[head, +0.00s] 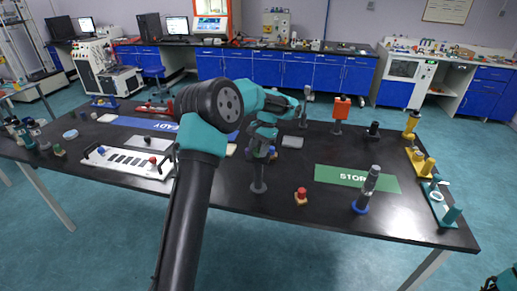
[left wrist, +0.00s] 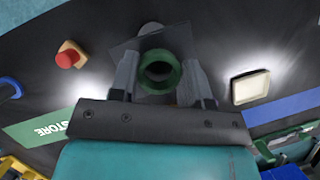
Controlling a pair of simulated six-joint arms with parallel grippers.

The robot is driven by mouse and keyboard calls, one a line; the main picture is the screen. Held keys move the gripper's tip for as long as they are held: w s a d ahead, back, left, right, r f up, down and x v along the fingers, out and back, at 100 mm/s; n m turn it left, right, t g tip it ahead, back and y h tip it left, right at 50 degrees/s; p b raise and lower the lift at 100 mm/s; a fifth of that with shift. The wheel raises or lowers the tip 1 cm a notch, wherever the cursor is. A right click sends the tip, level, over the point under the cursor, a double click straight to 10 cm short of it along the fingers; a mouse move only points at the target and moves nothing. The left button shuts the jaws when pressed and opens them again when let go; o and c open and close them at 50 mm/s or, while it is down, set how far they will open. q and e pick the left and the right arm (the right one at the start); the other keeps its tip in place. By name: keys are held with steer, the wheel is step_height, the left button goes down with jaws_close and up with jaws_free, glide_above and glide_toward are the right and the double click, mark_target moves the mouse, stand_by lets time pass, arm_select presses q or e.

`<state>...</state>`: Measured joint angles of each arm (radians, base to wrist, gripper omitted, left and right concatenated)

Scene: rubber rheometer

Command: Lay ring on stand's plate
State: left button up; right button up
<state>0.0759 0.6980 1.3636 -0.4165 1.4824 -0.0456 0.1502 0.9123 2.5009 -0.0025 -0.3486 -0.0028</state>
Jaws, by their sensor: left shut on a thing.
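My left gripper (head: 263,148) is shut on the green ring (left wrist: 161,70), which sits between its two fingers in the left wrist view. In that view a dark square plate (left wrist: 128,52) lies behind the ring, partly hidden by the ring and fingers. In the head view a grey stand with a round base (head: 258,187) rises just below the gripper; its top is hidden by the gripper. I cannot tell whether the ring touches the plate.
A red button on a yellow base (head: 301,197) stands right of the stand. The green STORE mat (head: 357,179) and a grey cylinder on a blue base (head: 367,190) are farther right. The table front near the stand is clear.

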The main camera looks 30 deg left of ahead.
arm_select(q)
steer(key=shift+f, duration=0.5)
stand_by(0.3)
steer(key=o, duration=1)
steer(key=shift+f, duration=0.25)
steer(key=shift+c, duration=0.2)
steer(key=v, duration=1.8)
steer(key=shift+s, duration=0.25)
steer(key=shift+a+r, duration=0.1)
steer(key=shift+r, duration=0.05)
